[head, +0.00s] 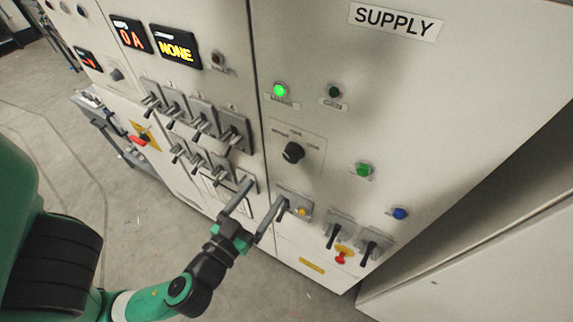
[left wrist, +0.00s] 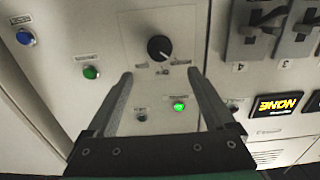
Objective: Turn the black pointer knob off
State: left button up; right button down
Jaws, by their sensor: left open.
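The black pointer knob (head: 293,152) sits on a pale square plate on the SUPPLY cabinet, below the green lamp and the dark lamp. In the left wrist view the knob (left wrist: 159,48) shows beyond the gap between my fingertips, with a small light mark at its lower right edge. The labels around it are too small to read. My left gripper (head: 265,190) is open and empty, its fingers pointing up toward the panel below and left of the knob. Its two fingers also show in the left wrist view (left wrist: 159,76). They appear apart from the knob. My right gripper is not in view.
A lit green lamp (head: 280,91) and a dark lamp (head: 334,92) are above the knob. A green button (head: 363,170) and a blue button (head: 400,213) are to its right. Lever switches (head: 333,235) stick out below. A left panel holds several more switches and displays.

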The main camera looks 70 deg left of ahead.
aim_at(290, 158)
pick_arm(q)
jog(key=p+x, duration=0.3)
jog(key=x, duration=0.8)
jog(key=shift+w+r, duration=0.1)
jog(key=shift+r, duration=0.1)
jog(key=shift+w+a+f+p, duration=0.15)
jog(key=shift+w+a+p, duration=0.05)
jog(key=shift+w+p, duration=0.1)
jog(key=shift+s, duration=0.1)
jog(key=c, duration=1.4)
